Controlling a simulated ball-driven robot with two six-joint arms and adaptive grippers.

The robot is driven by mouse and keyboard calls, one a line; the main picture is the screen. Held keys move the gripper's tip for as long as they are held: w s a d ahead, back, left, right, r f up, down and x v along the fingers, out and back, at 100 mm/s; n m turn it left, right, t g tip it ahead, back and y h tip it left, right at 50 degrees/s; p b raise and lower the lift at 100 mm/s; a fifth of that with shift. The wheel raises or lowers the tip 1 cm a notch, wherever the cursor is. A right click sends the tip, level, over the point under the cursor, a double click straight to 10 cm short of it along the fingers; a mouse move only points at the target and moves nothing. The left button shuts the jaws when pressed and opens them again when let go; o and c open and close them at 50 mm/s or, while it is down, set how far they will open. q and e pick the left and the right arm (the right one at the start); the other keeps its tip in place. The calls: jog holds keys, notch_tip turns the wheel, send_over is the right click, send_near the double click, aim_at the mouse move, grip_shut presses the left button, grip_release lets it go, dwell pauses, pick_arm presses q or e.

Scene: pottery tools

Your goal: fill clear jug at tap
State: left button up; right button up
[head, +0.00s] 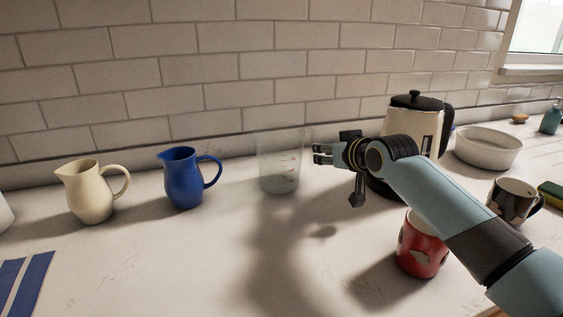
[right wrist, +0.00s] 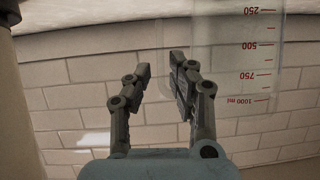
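The clear jug (head: 278,170) stands upright on the counter, see-through with red measuring marks. In the right wrist view the jug (right wrist: 245,60) is at the right, upside down in the picture, with readable marks up to 1000 ml. My right gripper (head: 318,154) is just right of the jug at its side. In the right wrist view the right gripper (right wrist: 160,70) is open, its two fingers apart. A faint clear outline, seemingly the jug's handle, shows by the right finger; whether it lies between the fingers is unclear. No tap and no left gripper are in view.
A blue pitcher (head: 184,180) and a cream pitcher (head: 90,194) stand left of the jug. A cream kettle (head: 405,125) is behind my right arm. A red mug (head: 419,250), a dark patterned mug (head: 512,200) and a white bowl (head: 488,150) are at right. The front middle counter is clear.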

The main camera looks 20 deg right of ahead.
jog(key=x, duration=0.6)
jog(key=shift+s+f, duration=0.1)
grip_shut()
